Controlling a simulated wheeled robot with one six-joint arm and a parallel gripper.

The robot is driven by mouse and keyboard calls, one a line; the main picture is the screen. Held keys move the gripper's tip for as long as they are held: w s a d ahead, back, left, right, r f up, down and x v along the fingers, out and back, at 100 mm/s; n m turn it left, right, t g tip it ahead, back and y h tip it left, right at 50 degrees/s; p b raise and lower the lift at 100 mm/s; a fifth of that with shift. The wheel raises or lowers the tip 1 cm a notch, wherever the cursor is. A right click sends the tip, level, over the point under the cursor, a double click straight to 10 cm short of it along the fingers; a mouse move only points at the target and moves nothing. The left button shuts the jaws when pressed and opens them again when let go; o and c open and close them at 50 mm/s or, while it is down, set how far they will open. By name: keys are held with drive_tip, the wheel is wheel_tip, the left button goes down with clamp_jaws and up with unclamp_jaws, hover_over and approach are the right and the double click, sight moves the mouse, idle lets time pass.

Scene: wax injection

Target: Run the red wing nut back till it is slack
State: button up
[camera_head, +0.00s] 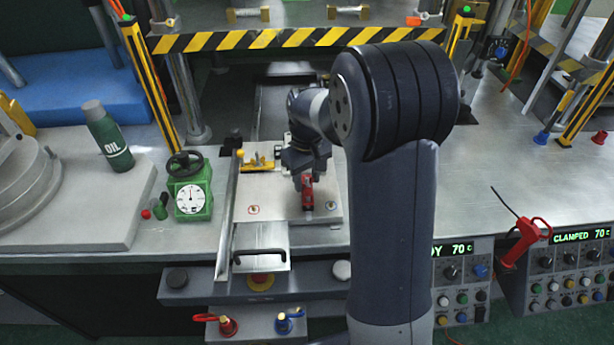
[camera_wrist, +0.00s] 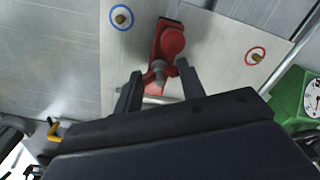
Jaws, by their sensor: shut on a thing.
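The red wing nut (camera_head: 307,193) is on the metal plate (camera_head: 280,190) in front of my arm, directly under my gripper (camera_head: 304,172). In the wrist view the red part (camera_wrist: 168,45) reaches up from between the two dark fingers, with grey stems at its lower end. My gripper (camera_wrist: 159,87) is shut on the lower part of it there. The exact contact at the fingertips is partly hidden, and how tight the nut sits cannot be told.
A black-handled plate (camera_head: 261,250) lies in front. A striped bar (camera_head: 262,39) crosses behind.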

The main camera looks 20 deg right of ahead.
sight(307, 180)
drive_tip(key=m, duration=1.3)
drive_tip(key=shift+w+r+p, duration=0.1)
drive_tip(key=shift+p, duration=0.3)
drive_tip(key=shift+m, duration=0.4)
drive_tip(key=o, duration=1)
wheel_tip(307, 180, up, 11)
